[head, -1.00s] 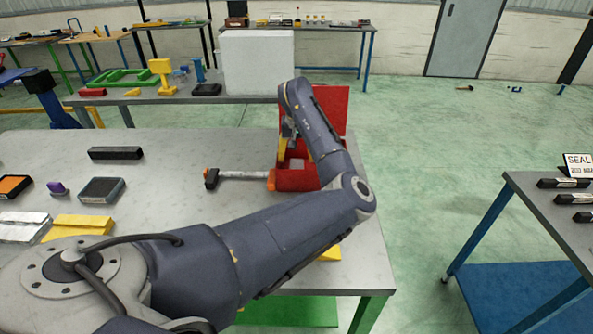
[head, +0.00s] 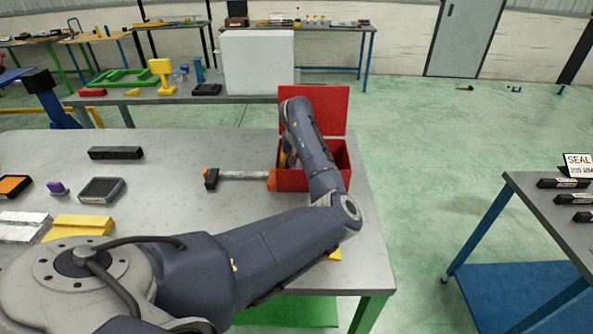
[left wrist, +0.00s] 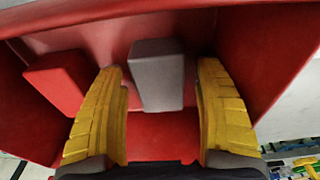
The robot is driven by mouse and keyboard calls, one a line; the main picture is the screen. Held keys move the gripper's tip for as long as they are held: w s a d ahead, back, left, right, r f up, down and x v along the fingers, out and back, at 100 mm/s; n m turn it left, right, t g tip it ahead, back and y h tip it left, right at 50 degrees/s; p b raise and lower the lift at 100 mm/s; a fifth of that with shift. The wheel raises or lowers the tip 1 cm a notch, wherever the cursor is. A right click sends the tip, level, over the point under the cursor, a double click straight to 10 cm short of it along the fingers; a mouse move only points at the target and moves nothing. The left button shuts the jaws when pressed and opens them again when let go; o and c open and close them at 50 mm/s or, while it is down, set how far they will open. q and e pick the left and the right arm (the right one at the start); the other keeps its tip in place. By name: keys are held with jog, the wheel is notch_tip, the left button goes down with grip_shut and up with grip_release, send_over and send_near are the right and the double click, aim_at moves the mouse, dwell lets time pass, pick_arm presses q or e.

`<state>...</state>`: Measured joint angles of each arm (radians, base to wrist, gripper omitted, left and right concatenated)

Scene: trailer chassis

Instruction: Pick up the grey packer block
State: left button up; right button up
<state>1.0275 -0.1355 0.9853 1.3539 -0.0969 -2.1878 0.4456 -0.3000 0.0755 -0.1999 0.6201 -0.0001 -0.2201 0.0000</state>
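The grey packer block (left wrist: 157,85) lies inside an open red box, seen in the left wrist view. My left gripper (left wrist: 161,66) is open, with one yellow finger on each side of the block. Gaps show between the block and both fingers. In the head view my left gripper (head: 284,160) reaches into the red box (head: 290,181) at the table's right end; my arm hides most of it and the grey block. My right gripper is in neither view.
A red block (left wrist: 57,82) lies left of the grey block in the box. The raised lid (head: 330,108) stands behind my arm. An orange-ended clamp-like tool (head: 240,175) lies left of the box. A dark bar (head: 115,153) lies farther left.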

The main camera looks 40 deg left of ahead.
pick_arm(q)
grip_shut()
jog(key=shift+r, duration=0.1)
dwell(0.3)
